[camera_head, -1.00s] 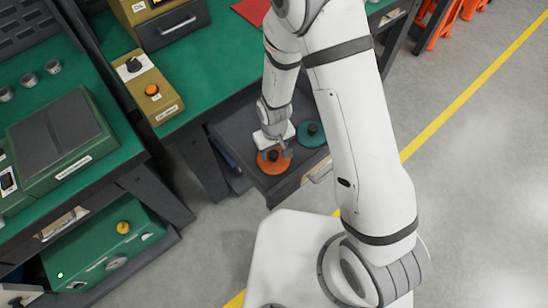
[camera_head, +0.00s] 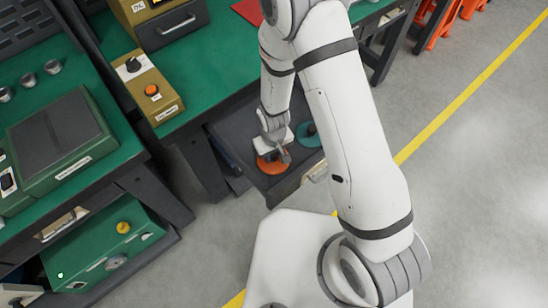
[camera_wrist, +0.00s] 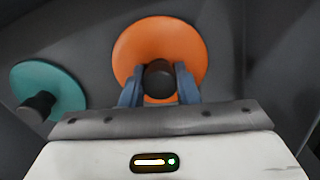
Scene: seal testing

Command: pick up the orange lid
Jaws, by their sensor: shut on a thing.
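The orange lid (camera_head: 272,164) is a round disc with a dark knob, in the open grey drawer (camera_head: 262,187) below the green bench. It also shows in the wrist view (camera_wrist: 160,45), where the two fingers of my gripper (camera_wrist: 160,88) stand on either side of its dark knob. My gripper (camera_head: 280,156) is shut on the knob. In the head view my gripper covers part of the lid. I cannot tell whether the lid touches the drawer floor.
A teal lid (camera_head: 307,132) with a dark knob lies beside it in the drawer; it shows at the left in the wrist view (camera_wrist: 48,88). The drawer walls are close around both lids. A green bench (camera_head: 190,110) stands above the drawer.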

